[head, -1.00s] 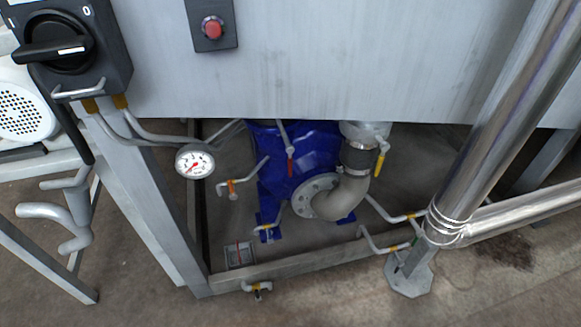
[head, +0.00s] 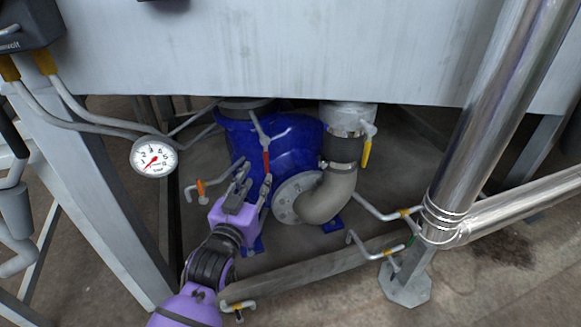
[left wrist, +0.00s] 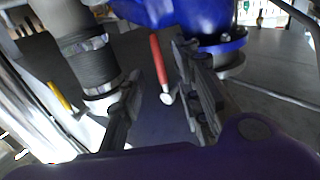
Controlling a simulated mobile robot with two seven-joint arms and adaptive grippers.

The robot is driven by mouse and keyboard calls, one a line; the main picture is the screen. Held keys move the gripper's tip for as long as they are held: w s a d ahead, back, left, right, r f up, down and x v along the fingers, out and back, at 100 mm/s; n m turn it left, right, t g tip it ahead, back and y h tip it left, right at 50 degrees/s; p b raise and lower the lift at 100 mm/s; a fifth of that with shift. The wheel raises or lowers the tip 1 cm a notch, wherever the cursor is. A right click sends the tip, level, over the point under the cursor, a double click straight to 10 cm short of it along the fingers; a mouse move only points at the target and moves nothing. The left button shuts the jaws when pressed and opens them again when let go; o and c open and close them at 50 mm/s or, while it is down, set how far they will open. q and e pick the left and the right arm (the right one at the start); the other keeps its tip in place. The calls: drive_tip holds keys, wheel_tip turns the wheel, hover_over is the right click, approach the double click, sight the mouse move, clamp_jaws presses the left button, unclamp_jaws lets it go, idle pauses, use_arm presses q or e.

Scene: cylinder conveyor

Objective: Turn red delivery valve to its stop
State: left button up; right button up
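The red valve handle (head: 266,161) hangs down in front of the blue pump housing (head: 292,140), at the end of a grey lever. My left gripper (head: 254,177) is just below and beside the handle, with its fingers pointing up. In the left wrist view the red handle (left wrist: 157,58) points down into the gap between the two spread fingers (left wrist: 156,75), its pale end nearest me. The fingers are open, and I see no clear contact with the handle. My right gripper is not in view.
A grey elbow pipe (head: 332,192) with a flange stands right of the handle. A yellow-handled valve (head: 366,152), an orange-handled one (head: 200,187) and a pressure gauge (head: 154,157) are nearby. A metal panel (head: 270,50) overhangs above; a frame bar (head: 310,262) runs below.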

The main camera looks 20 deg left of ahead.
sight(265, 164)
use_arm(q)
drive_tip(key=w+b, duration=0.2)
drive_tip(key=w, duration=0.5)
drive_tip(key=shift+w+d+r+b, duration=0.1)
drive_tip(key=shift+w+b, duration=0.2)
drive_tip(key=shift+w, duration=0.05)
clamp_jaws()
